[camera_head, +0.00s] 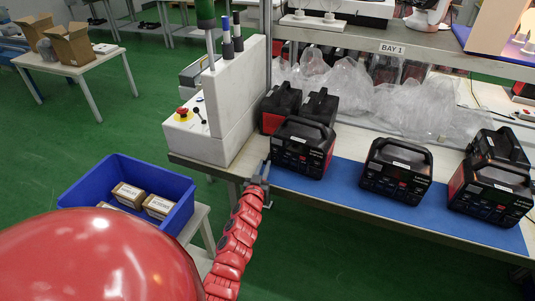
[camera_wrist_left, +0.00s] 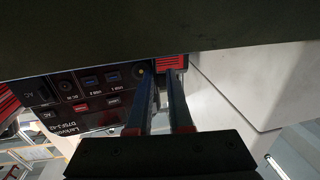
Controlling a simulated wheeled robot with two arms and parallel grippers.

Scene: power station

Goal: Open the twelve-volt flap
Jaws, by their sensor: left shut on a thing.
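The power station (camera_head: 302,148) at the left end of the blue mat stands upright, its front panel facing me. In the left wrist view its front (camera_wrist_left: 100,95) appears upside down, with USB ports, an AC label and a round dark socket with a yellowish centre (camera_wrist_left: 142,72). My left gripper (camera_head: 264,171) is at the left end of that front. In the left wrist view its two fingers (camera_wrist_left: 161,75) reach the panel beside the round socket, close together on the twelve-volt flap. The flap is mostly hidden between the fingertips. My right gripper is not in view.
More power stations stand on the blue mat (camera_head: 340,187), one in the middle (camera_head: 397,170) and others at the right. A white block-shaped unit (camera_head: 228,105) is close left of the gripper. A blue crate (camera_head: 180,190) with boxes stands lower left.

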